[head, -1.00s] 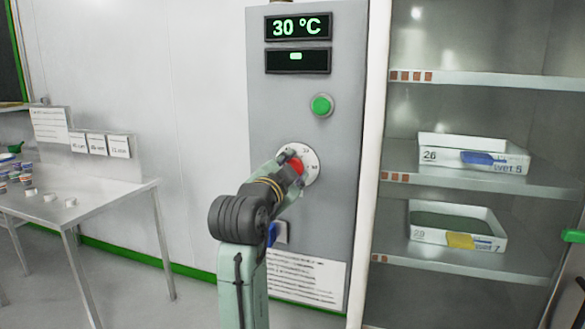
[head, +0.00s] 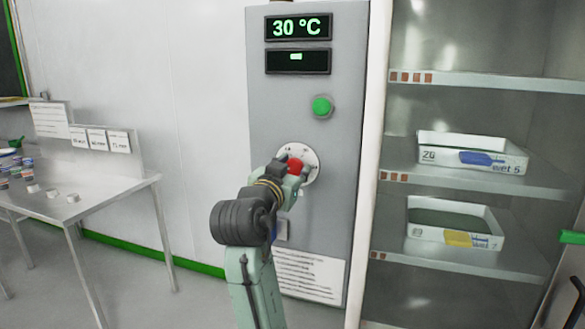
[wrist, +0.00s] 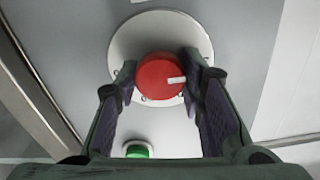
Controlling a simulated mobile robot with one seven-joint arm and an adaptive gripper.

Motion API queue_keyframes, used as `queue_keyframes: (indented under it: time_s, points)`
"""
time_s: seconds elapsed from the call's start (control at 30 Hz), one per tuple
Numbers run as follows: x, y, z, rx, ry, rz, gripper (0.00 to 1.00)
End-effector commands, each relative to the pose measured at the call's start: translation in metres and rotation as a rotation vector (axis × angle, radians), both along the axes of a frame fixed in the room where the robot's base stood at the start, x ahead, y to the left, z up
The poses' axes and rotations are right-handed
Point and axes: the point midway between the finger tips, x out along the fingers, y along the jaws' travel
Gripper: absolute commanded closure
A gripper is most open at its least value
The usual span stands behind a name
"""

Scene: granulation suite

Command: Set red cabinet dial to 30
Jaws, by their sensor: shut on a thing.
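The red dial (head: 296,166) sits on a round pale plate on the grey cabinet (head: 268,120). In the wrist view the dial (wrist: 158,76) is between my fingertips, and its white pointer mark points to the right. My gripper (head: 293,170) is shut on the dial, with one finger on each side; it also shows in the wrist view (wrist: 160,80). The upper display (head: 298,27) reads 30 °C. The lower display (head: 297,61) shows only a small green mark. The scale on the plate is partly hidden and too small to read.
A green button (head: 322,106) is above the dial. A printed sheet (head: 308,276) is low on the cabinet. Shelves with white trays (head: 455,243) stand to the right. A metal table (head: 110,187) with small items is at the left.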

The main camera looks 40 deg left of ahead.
Motion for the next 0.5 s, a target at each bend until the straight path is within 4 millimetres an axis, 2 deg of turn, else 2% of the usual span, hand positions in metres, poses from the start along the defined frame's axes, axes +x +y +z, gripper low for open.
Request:
queue_keyframes:
  time_s: [0.47, 0.5]
  points:
    - [0.0, 0.0001, 0.0001, -0.013, -0.006, 0.0, 0.92]
    - [0.0, 0.0001, 0.0001, -0.013, -0.006, 0.0, 0.62]
